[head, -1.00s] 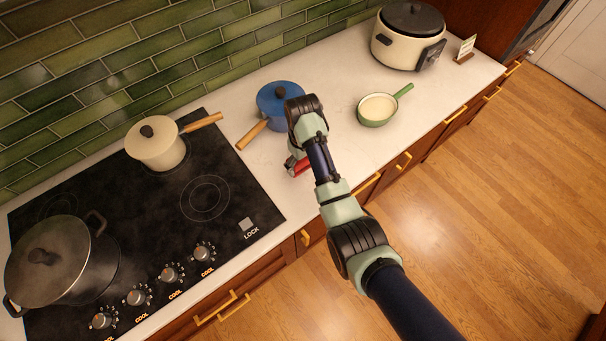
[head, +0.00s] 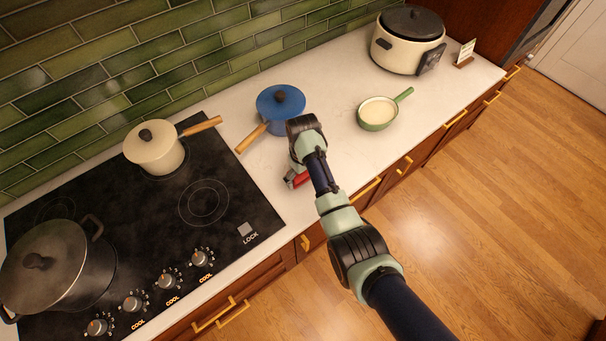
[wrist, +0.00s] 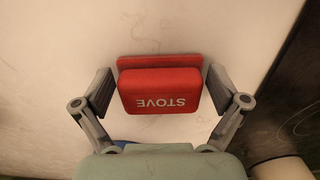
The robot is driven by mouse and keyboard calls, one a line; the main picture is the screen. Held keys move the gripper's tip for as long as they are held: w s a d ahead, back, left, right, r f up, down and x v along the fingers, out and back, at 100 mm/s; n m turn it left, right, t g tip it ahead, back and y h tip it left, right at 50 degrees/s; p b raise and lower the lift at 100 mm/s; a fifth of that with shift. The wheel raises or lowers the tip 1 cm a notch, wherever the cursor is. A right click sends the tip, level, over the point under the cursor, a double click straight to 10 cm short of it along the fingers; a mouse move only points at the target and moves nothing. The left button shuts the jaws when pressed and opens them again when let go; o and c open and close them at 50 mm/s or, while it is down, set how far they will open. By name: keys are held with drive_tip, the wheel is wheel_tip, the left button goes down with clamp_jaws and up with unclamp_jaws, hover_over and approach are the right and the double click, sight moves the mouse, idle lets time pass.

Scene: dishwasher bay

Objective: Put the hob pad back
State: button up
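The hob pad is a red block marked STOVE (wrist: 160,92), its lettering upside down in the wrist view. In the head view the red pad (head: 298,180) shows partly under my gripper, over the pale counter (head: 345,165) right of the black hob (head: 225,215). Its height above the counter is hard to tell.
A blue pan (head: 281,108) with a wooden handle stands just behind my gripper. A green pan (head: 378,114) and a cream cooker (head: 407,42) stand to the right. On the hob are a cream pan (head: 154,148) and a large dark pot (head: 45,265).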

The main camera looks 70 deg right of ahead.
wheel_tip(320, 180, up, 12)
drive_tip(key=p, duration=0.2)
drive_tip(key=shift+r+p, duration=0.2)
drive_tip(key=shift+p, duration=0.2)
